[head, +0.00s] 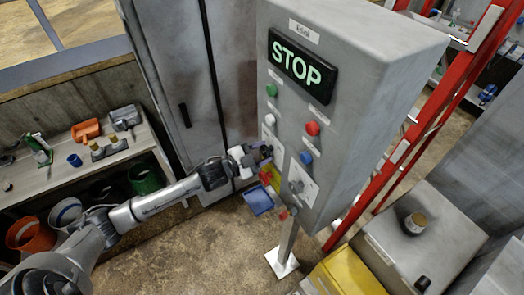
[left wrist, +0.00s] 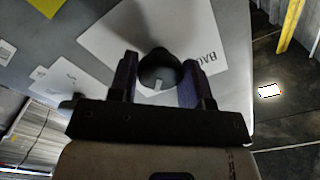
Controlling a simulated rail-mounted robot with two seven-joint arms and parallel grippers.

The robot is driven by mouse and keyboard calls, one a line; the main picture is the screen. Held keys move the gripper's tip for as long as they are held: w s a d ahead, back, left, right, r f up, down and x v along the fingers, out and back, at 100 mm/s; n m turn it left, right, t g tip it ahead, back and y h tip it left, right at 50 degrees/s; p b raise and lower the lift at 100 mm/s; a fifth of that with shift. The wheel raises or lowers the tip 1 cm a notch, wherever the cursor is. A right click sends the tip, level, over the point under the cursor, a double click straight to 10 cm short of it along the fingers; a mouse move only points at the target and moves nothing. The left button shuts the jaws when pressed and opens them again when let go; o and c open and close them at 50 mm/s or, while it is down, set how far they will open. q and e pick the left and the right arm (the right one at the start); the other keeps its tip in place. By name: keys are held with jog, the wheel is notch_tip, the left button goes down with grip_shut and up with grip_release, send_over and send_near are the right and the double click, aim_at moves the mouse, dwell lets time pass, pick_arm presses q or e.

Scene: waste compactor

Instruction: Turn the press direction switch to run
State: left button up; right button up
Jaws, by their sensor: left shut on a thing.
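The dark round switch knob (left wrist: 158,66) shows in the left wrist view, with a pale pointer mark near its lower edge. It sits on a white label plate (left wrist: 105,40) with partly hidden lettering that starts "BAC". My left gripper (left wrist: 160,78) has one purple finger on each side of the knob and is shut on it. In the head view my left gripper (head: 264,154) is at the left edge of the grey control box (head: 350,80) and hides most of this knob. The lit display (head: 300,66) reads STOP in green. My right gripper is not in view.
Green (head: 271,90), red (head: 312,128), white (head: 269,120) and blue (head: 306,157) buttons are on the box front. Another switch (head: 297,186) is low on the right. A red frame (head: 430,110) stands right of the box. A workbench (head: 60,175) with tools is at the left.

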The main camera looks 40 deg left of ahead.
pick_arm(q)
jog(key=shift+m, duration=0.9)
jog(key=o, duration=0.9)
jog(key=shift+s+a+f, duration=0.1)
jog(key=shift+s+a, duration=0.05)
jog(key=shift+s, duration=0.35)
jog(key=b+v, duration=0.2)
jog(key=v, duration=1)
jog(key=shift+s, duration=0.35)
